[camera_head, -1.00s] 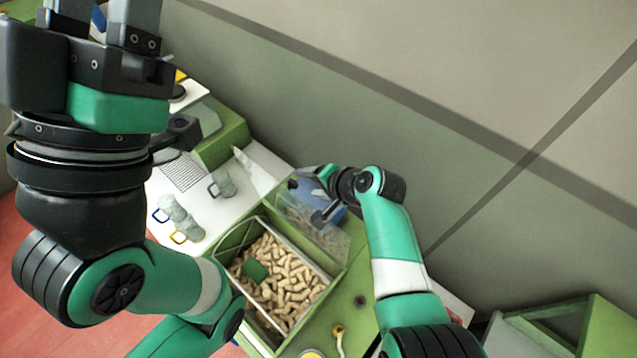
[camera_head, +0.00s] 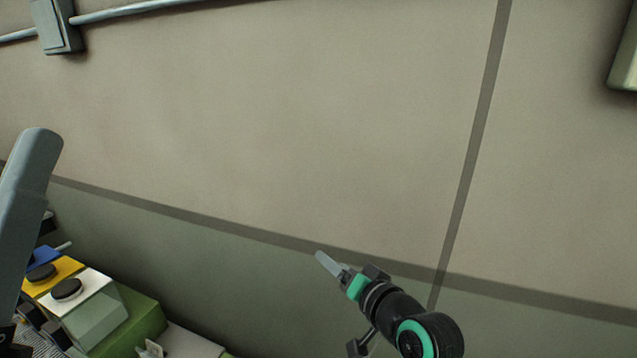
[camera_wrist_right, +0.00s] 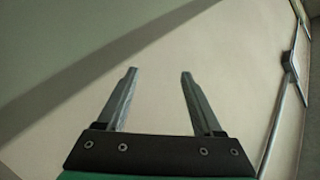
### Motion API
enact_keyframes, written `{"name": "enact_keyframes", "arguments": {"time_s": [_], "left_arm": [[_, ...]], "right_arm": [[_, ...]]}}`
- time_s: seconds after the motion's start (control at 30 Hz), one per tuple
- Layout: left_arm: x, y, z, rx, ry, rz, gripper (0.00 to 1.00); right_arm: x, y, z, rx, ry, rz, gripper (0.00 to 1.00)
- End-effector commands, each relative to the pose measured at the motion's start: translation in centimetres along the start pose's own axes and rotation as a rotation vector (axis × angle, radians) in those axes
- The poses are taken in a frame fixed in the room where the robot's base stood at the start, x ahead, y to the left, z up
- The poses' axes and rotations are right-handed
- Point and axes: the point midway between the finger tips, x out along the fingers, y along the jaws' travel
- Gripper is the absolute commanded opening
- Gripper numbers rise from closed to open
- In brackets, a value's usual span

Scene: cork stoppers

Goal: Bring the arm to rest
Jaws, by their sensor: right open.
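My right gripper (camera_head: 326,263) is up in front of the wall in the head view, at the lower middle, pointing up and to the left. In the right wrist view its two grey fingers (camera_wrist_right: 158,72) stand well apart with nothing between them. The cork stoppers are out of view.
Yellow and white boxes with black round tops (camera_head: 67,289) stand by a green block (camera_head: 135,322) at the lower left. A grey wall box (camera_head: 57,25) with a conduit is at the upper left. The space around the right gripper is clear.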

Motion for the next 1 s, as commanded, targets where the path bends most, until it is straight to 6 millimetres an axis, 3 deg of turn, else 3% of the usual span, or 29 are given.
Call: {"name": "enact_keyframes", "arguments": {"time_s": [0.03,0.1,0.2,0.33,0.4,0.5,0.6,0.83,1.0], "left_arm": [[0.0,0.0,0.0,0.0,0.0,0.0,0.5],[0.0,0.0,0.0,0.0,0.0,0.0,0.5],[0.0,0.0,0.0,0.0,0.0,0.0,0.5],[0.0,0.0,0.0,0.0,0.0,0.0,0.5],[0.0,0.0,0.0,0.0,0.0,0.0,0.5],[0.0,0.0,0.0,0.0,0.0,0.0,0.5],[0.0,0.0,0.0,0.0,0.0,0.0,0.5],[0.0,0.0,0.0,0.0,0.0,0.0,0.52],[0.0,0.0,0.0,0.0,0.0,0.0,0.82]], "right_arm": [[-2.4,-1.0,-3.3,-0.069,0.11,-0.025,0.68],[-6.5,-2.9,-7.5,-0.178,0.27,-0.053,0.68],[-13.6,-5.8,-12.2,-0.331,0.5,-0.08,0.68],[-23.8,-9.8,-15.4,-0.512,0.789,-0.094,0.68],[-28.9,-11.8,-16.0,-0.592,0.927,-0.094,0.68],[-34.5,-13.9,-16.1,-0.675,1.078,-0.086,0.68],[-37.7,-14.7,-16.0,-0.736,1.171,-0.056,0.68],[-37.7,-14.6,-16.2,-0.796,1.184,-0.006,0.68],[-37.7,-14.6,-16.2,-0.795,1.183,-0.008,0.68]]}}
